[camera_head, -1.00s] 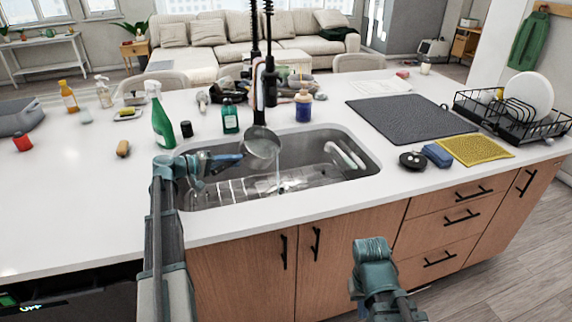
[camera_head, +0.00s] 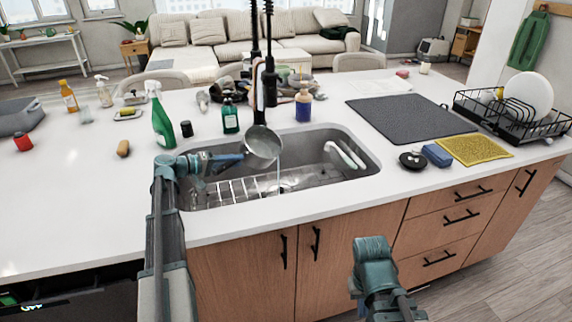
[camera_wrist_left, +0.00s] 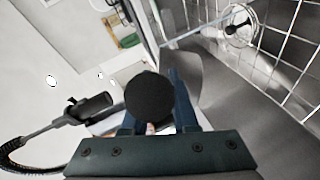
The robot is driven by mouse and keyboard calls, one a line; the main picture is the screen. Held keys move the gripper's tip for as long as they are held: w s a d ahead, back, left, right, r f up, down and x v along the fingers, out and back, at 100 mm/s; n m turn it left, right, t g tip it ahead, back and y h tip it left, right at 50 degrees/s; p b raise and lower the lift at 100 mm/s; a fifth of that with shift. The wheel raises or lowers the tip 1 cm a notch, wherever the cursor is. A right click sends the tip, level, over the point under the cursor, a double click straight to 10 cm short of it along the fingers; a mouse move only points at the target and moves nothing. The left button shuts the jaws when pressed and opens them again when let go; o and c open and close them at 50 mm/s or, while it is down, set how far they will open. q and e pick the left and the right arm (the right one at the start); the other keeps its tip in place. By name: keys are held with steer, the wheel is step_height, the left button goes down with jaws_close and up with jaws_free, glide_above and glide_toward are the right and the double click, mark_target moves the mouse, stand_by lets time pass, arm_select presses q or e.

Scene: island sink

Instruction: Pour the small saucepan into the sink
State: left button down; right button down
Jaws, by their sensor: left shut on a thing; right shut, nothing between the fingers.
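The small saucepan (camera_head: 263,146) is a round grey metal pan, held tilted over the left part of the sink (camera_head: 320,177). A thin clear stream (camera_head: 279,178) falls from its right edge into the basin, and it also crosses the left wrist view (camera_wrist_left: 197,35) towards the drain (camera_wrist_left: 238,27). My left gripper (camera_head: 238,158) reaches over the sink from the left, shut on the saucepan's handle. The handle's dark round end (camera_wrist_left: 150,98) shows in the left wrist view; the grip is partly hidden. My right arm shows low in front of the cabinets, but its gripper does not show.
A black tap (camera_head: 254,35) rises behind the sink. A green spray bottle (camera_head: 162,122), a dark green bottle (camera_head: 230,117) and a blue bottle (camera_head: 303,106) stand around it. A wire rack (camera_head: 240,190) lies in the basin. A dark mat (camera_head: 410,118) lies to the right.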

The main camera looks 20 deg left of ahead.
arm_select(q)
steer(key=shift+s+d+r+m+p, duration=0.2)
steer(key=shift+d+r+m+p, duration=0.2)
steer(key=shift+d+p, duration=0.3)
stand_by(2.1)
steer(key=shift+s+d+r+m+y+p, duration=0.2)
steer(key=shift+d+r+m+y+p, duration=0.3)
steer(key=shift+p, duration=0.45)
steer(key=shift+s+d+r+m+y+p, duration=0.15)
steer(key=shift+d+r+m+y+p, duration=0.1)
steer(key=shift+d+m+y+p, duration=0.4)
stand_by(3.6)
